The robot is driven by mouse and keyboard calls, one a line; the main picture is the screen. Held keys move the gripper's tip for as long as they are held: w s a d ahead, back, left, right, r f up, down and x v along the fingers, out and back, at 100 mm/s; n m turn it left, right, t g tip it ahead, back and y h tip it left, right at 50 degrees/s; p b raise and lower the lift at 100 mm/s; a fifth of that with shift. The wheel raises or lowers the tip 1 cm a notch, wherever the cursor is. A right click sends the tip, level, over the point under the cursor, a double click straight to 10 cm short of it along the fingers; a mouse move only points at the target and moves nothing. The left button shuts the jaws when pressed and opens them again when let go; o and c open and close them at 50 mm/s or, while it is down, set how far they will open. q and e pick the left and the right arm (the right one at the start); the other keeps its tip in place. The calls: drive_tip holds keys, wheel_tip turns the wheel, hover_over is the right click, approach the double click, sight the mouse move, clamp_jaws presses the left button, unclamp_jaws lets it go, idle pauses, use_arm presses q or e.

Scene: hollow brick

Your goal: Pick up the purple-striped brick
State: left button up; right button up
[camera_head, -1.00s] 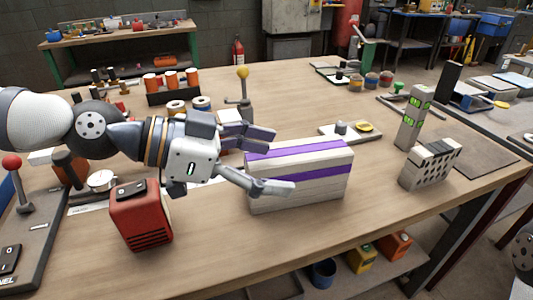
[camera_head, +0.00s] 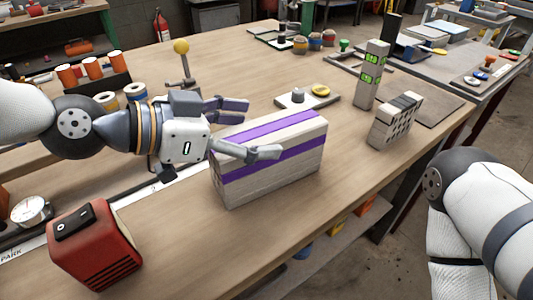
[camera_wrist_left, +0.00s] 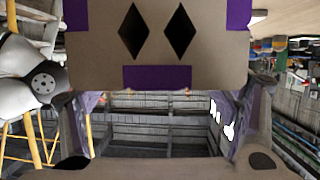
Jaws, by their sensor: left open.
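The purple-striped brick (camera_head: 285,160) is a long pale block with purple bands, standing on the workbench. My left gripper (camera_head: 262,128) is open at the brick's left end. In the head view, its near finger crosses the upper front of the brick, and its other fingers show past the back edge. In the left wrist view, the brick's end face (camera_wrist_left: 157,68) fills the upper middle, with two dark diamond holes and purple patches. The open fingers (camera_wrist_left: 165,130) show below and to either side of it. I cannot tell whether they touch it. My right gripper is out of view.
A red switch box (camera_head: 95,250) stands front left on the bench (camera_head: 200,262). Behind the brick are a small tray with a yellow disc (camera_head: 320,90) and a yellow-knobbed lever (camera_head: 182,60).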

sight(264, 130)
use_arm(q)
drive_tip(key=x, duration=0.3)
drive_tip(key=shift+d, duration=0.2)
drive_tip(key=shift+a, duration=0.1)
drive_tip(key=shift+c, duration=0.3)
clamp_jaws()
